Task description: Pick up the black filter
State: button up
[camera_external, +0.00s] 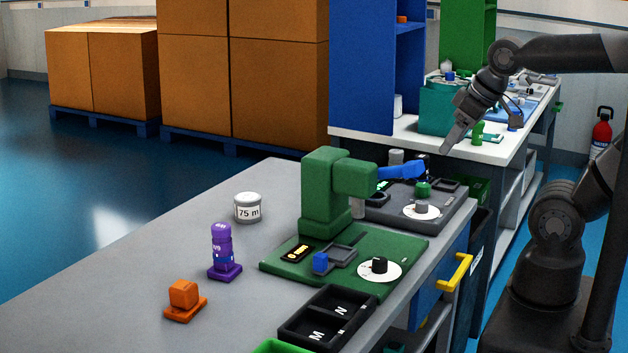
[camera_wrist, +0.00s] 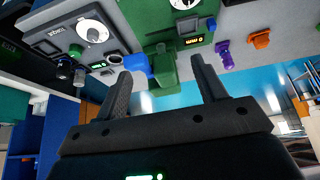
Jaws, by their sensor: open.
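A small black cylinder (camera_external: 380,265) stands on a white disc on the green base plate. Another black cylindrical piece (camera_external: 421,166) stands at the back of the dark grey station, partly hidden by the blue lever. I cannot tell which is the black filter. The wrist view shows a dark cylinder (camera_wrist: 79,76) beside a grey one (camera_wrist: 62,69) near the dark station. My gripper (camera_external: 446,148) hangs above the far right end of the table, pointing down and left, apart from everything. In the wrist view, my gripper (camera_wrist: 161,66) has its fingers apart with nothing between them.
The green press (camera_external: 326,195) with its blue lever (camera_external: 400,172) stands mid-table. The dark grey station (camera_external: 447,222) lies behind it. A purple stamp (camera_external: 222,250), an orange stamp (camera_external: 184,296), a white tin (camera_external: 248,208) and a black tray (camera_external: 328,318) are nearby.

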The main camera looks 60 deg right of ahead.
jog(key=w+d+r+g+h, duration=0.2)
jog(key=w+d, duration=0.6)
jog(key=w, duration=0.2)
jog(key=m+g+y, duration=0.2)
jog(key=g, duration=0.2)
send_over(424, 156)
notch_tip(424, 156, down, 15)
jog(key=shift+w+r, duration=0.1)
jog(key=f, duration=0.5)
jog(key=shift+d+f, duration=0.2)
jog(key=shift+w+a+f, duration=0.1)
jog(key=shift+a+f, duration=0.1)
jog(key=shift+f, duration=1.25)
jog(key=shift+w+a+f, duration=0.1)
jog(key=shift+a+f, duration=0.05)
jog(key=shift+f, duration=1.3)
jog(key=shift+c, duration=0.5)
jog(key=c, duration=1)
